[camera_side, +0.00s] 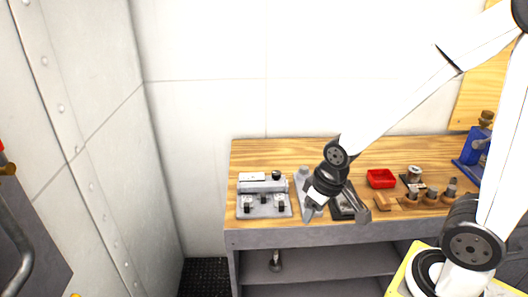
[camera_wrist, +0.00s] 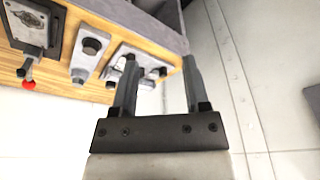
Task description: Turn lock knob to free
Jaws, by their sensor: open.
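Which part is the lock knob is not clear. A grey plate with a round dark knob (camera_wrist: 92,46) shows left of the fingers in the wrist view. In the side view this grey plate (camera_side: 302,177) is partly hidden behind my gripper. A grey fixture (camera_side: 262,190) with black knobs stands to its left. No knob touches the fingers.
A dark-framed plate (camera_wrist: 28,25) with a red-tipped lever (camera_wrist: 29,85) lies beside the grey plate. On the wooden bench (camera_side: 300,150) are a red tray (camera_side: 381,178), several small parts and a blue device (camera_side: 474,150) at right. Bare wood lies behind the fixtures.

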